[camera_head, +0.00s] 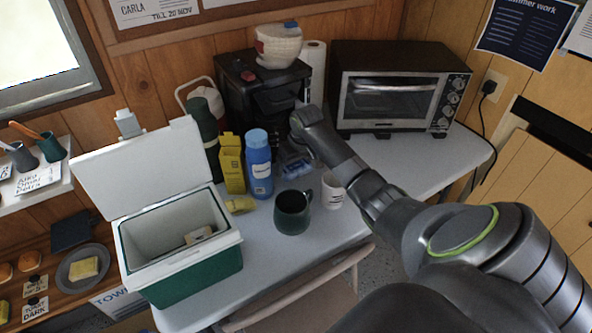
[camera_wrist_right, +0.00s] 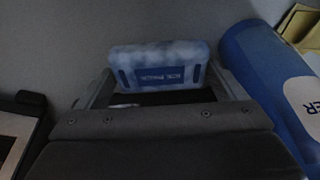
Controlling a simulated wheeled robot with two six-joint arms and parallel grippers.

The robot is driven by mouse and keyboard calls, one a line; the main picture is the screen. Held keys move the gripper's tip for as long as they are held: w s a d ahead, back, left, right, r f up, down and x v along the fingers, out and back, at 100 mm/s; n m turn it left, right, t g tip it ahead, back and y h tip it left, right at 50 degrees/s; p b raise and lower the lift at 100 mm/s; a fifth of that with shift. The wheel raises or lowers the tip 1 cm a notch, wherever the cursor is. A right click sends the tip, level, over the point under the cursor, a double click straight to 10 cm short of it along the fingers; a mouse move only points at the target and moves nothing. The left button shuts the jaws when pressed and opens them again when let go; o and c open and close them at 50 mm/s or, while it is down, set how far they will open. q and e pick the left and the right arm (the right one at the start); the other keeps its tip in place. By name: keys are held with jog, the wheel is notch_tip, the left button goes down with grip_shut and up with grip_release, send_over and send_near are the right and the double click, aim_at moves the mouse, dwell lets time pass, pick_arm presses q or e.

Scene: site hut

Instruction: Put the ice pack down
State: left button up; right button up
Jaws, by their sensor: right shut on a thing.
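The ice pack (camera_wrist_right: 160,66) is a pale blue block with a darker blue label. It sits between the two fingers of my right gripper (camera_wrist_right: 160,84), which is shut on it. In the head view the ice pack (camera_head: 296,168) shows low over the white table, just right of the blue bottle and in front of the coffee machine. My right gripper (camera_head: 299,152) is partly hidden there by my own wrist. I cannot tell whether the pack touches the tabletop. My left gripper is not in view.
A blue bottle (camera_head: 259,165) stands close beside the pack. A dark green mug (camera_head: 292,212) and white mug (camera_head: 332,190) stand in front. An open green cool box (camera_head: 190,278) is at left, a toaster oven (camera_head: 398,90) behind right. The table (camera_head: 425,160) is clear at right.

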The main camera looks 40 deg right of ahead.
aim_at(296, 168)
jog(key=shift+f, duration=1.4)
jog(key=shift+f, duration=0.1)
jog(key=o, duration=0.9)
jog(key=shift+c, duration=0.2)
